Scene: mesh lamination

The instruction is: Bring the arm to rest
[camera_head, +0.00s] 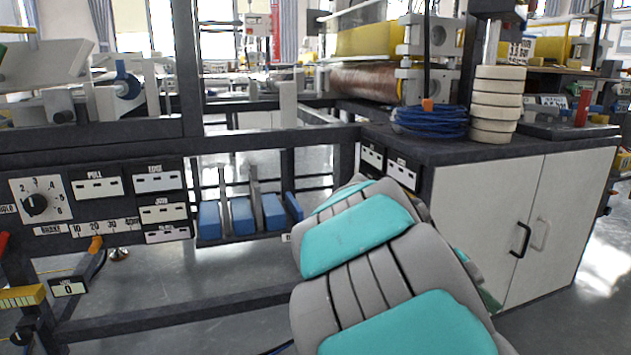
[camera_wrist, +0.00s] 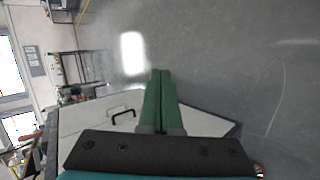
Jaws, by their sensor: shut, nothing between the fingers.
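My arm, grey with teal pads, reaches from the bottom of the head view toward the white cabinet, and it hides most of my gripper there. In the wrist view my gripper (camera_wrist: 160,75) shows as two green fingers pressed together, with nothing between them. The fingers point out over the bare grey floor (camera_wrist: 215,45), beside the white cabinet. No object is held.
The white cabinet (camera_head: 490,225) stands close on the right, with a blue cable coil (camera_head: 430,121) and stacked rolls (camera_head: 496,105) on top. Floor shows at far right.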

